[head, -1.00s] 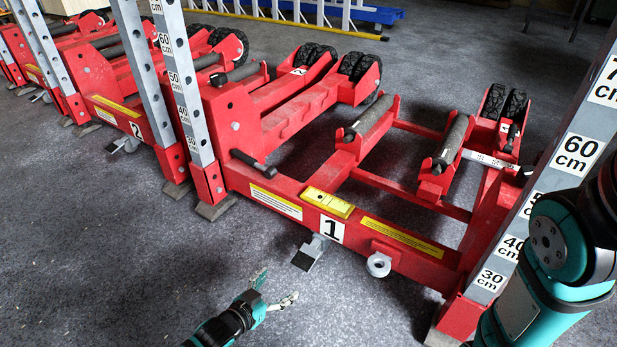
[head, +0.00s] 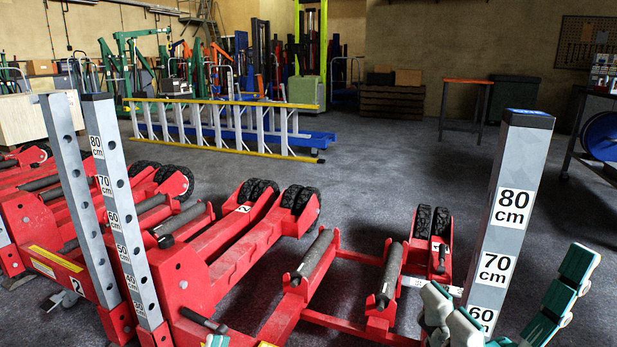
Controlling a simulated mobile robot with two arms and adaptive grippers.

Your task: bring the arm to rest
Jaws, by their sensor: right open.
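The red trolley jack (head: 180,280) nearest me stands on the floor, with steel posts marked in cm and two rollers across its frame. Its right post (head: 508,215) reads 80, 70 and 60 cm. My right gripper (head: 506,277) is at the lower right, close to the camera. Of my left gripper (head: 215,341) only a small pale teal tip shows at the bottom edge; the rest is out of view.
More red jacks (head: 50,240) stand at the left. A yellow and white ladder (head: 220,128) lies on its side behind. An orange-topped table (head: 467,82) and wooden crates (head: 392,102) stand at the back. The floor (head: 400,175) between is clear.

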